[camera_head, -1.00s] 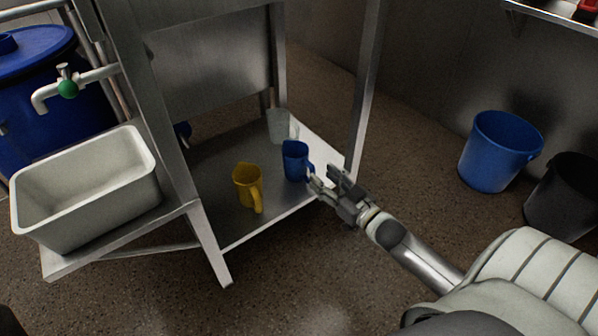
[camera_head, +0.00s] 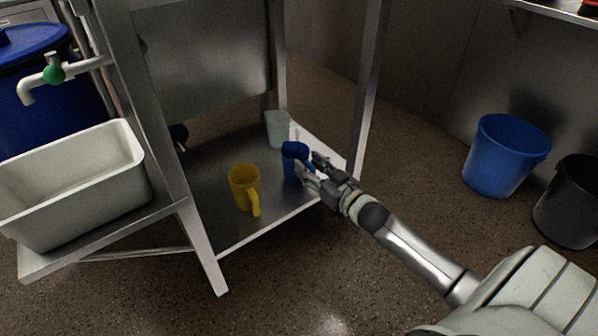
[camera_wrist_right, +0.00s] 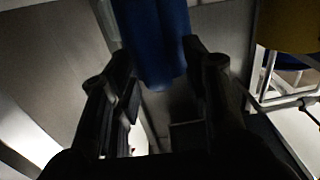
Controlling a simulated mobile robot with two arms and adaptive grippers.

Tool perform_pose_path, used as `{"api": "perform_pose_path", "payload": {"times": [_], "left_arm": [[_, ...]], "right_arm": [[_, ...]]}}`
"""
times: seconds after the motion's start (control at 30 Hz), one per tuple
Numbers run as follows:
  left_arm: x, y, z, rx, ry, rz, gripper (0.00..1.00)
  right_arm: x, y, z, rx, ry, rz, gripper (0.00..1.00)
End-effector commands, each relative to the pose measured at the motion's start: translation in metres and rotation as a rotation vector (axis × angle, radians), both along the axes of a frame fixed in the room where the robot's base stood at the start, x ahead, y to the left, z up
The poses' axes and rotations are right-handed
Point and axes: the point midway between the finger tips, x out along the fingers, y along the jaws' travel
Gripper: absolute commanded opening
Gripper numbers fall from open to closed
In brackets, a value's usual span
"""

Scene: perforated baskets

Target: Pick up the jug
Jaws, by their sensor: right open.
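A blue jug (camera_head: 291,158) stands on the low metal shelf, with a yellow jug (camera_head: 240,184) to its left and a pale, see-through jug (camera_head: 277,127) behind it. My right gripper (camera_head: 308,166) is open at the right side of the blue jug and partly covers it. In the right wrist view the blue jug (camera_wrist_right: 152,40) shows ahead, between the two open fingers (camera_wrist_right: 160,95). I cannot tell whether a finger touches it. A yellow shape (camera_wrist_right: 288,22) shows at that view's upper right. My left gripper is not in view.
The metal shelf (camera_head: 215,222) has upright legs, one (camera_head: 368,95) close to my right arm. A pale basin (camera_head: 70,190) sits at the left under a tap (camera_head: 52,72). A blue bucket (camera_head: 505,155) and a black bucket (camera_head: 570,200) stand on the floor at right.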

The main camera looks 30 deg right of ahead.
Motion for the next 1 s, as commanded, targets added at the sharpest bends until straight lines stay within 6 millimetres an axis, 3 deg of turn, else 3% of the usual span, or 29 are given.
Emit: {"api": "perform_pose_path", "payload": {"times": [0.13, 0.47, 1.0], "left_arm": [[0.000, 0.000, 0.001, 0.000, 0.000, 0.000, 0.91], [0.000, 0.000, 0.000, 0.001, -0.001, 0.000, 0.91], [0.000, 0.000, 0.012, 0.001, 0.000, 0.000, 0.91]], "right_arm": [[0.000, 0.000, 0.001, 0.000, 0.000, 0.000, 0.42], [0.000, 0.000, 0.000, 0.000, 0.000, 0.000, 0.00], [0.000, 0.000, 0.012, 0.000, -0.001, 0.001, 0.00]]}}
